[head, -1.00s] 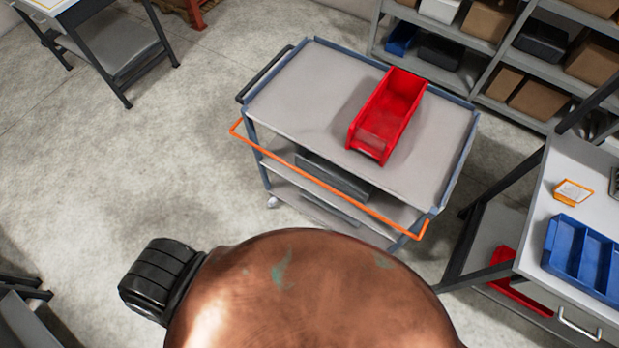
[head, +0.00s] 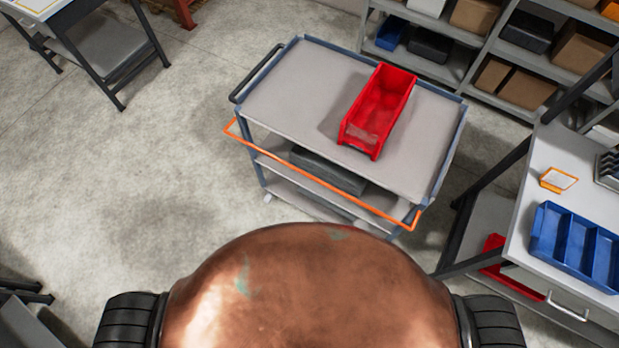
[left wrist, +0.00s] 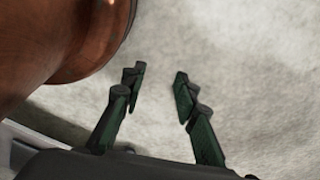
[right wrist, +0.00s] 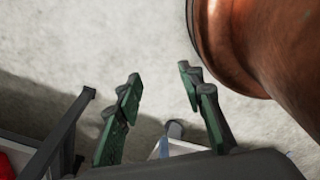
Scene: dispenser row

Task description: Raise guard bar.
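The orange guard bar (head: 320,182) runs along the near long side of a grey cart (head: 290,85). It sits outside the top deck's near edge and looks lower than the deck, with short bent ends at both corners. My left gripper (left wrist: 158,75) shows in the left wrist view, fingers apart, with only bare floor between them. My right gripper (right wrist: 157,76) shows in the right wrist view, also open and empty above the floor. Neither gripper shows in the head view, and neither wrist view shows the bar.
A red bin (head: 378,108) stands on the cart's top deck. A workbench (head: 540,205) with a blue divided tray (head: 577,243) is at the right. Shelving (head: 455,65) stands behind the cart. Open floor (head: 130,170) lies left of the cart.

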